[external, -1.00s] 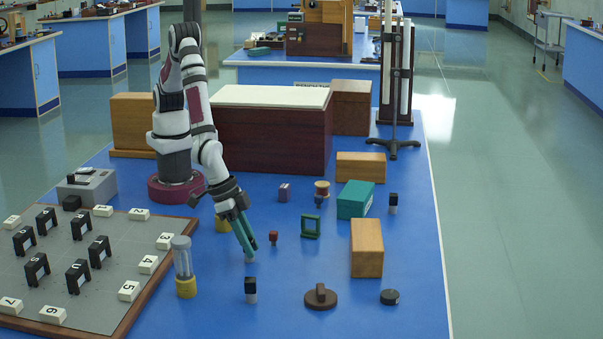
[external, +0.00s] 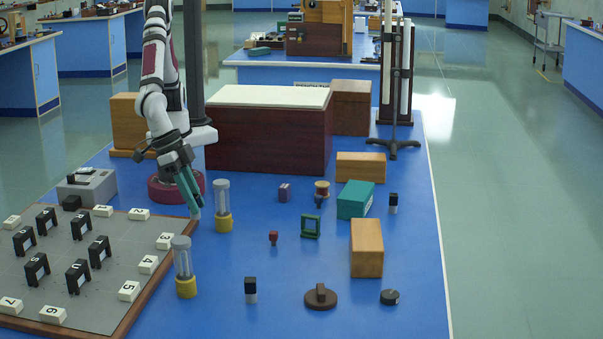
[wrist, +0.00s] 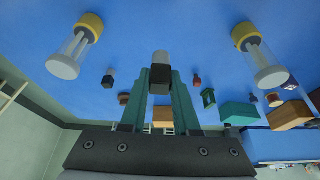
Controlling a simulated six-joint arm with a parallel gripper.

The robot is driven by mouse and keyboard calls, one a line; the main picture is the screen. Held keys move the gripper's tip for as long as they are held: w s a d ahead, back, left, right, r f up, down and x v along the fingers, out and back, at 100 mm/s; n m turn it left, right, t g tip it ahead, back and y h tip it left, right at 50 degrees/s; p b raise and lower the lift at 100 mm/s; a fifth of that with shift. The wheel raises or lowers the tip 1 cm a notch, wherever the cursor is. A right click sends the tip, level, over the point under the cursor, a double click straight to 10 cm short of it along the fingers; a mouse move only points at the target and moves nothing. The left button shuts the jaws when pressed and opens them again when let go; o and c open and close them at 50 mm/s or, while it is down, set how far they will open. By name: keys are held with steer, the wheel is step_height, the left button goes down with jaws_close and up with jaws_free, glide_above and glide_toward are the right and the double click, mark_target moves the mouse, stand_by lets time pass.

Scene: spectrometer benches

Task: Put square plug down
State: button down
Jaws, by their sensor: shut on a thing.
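My gripper (external: 192,198) has green fingers and is shut on the square plug (wrist: 160,72), which is black with a pale grey end. In the wrist view the plug sits between the fingertips, its grey end pointing away from the palm. In the external view only the plug's pale tip (external: 197,214) shows below the fingers, by the far right corner of the numbered board (external: 165,221). I cannot tell whether it touches the surface. Similar black-and-grey plugs stand upright at the front (external: 250,290) and at the right (external: 393,203).
A glass cylinder on a yellow base (external: 222,208) stands just right of my gripper; another (external: 184,268) stands nearer the front. The board bears black frames and white number blocks. A grey box (external: 90,187) is at left.

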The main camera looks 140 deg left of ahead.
steer(key=w+a+r+m+h, duration=0.15)
steer(key=w+a+r, duration=0.25)
steer(key=w+a, duration=0.5)
steer(key=w+a+r+m, duration=0.2)
steer(key=w+a+r, duration=0.1)
steer(key=w+a, duration=0.65)
glide_toward(369, 237)
steer(key=shift+w+a+f+t, duration=0.2)
steer(key=shift+w+f+t, duration=0.05)
steer(key=shift+w+t, duration=0.15)
steer(key=shift+m, duration=0.25)
step_height(369, 237, down, 4)
steer(key=shift+f, duration=0.15)
steer(key=c, duration=0.7)
jaws_free()
steer(key=shift+o, duration=0.2)
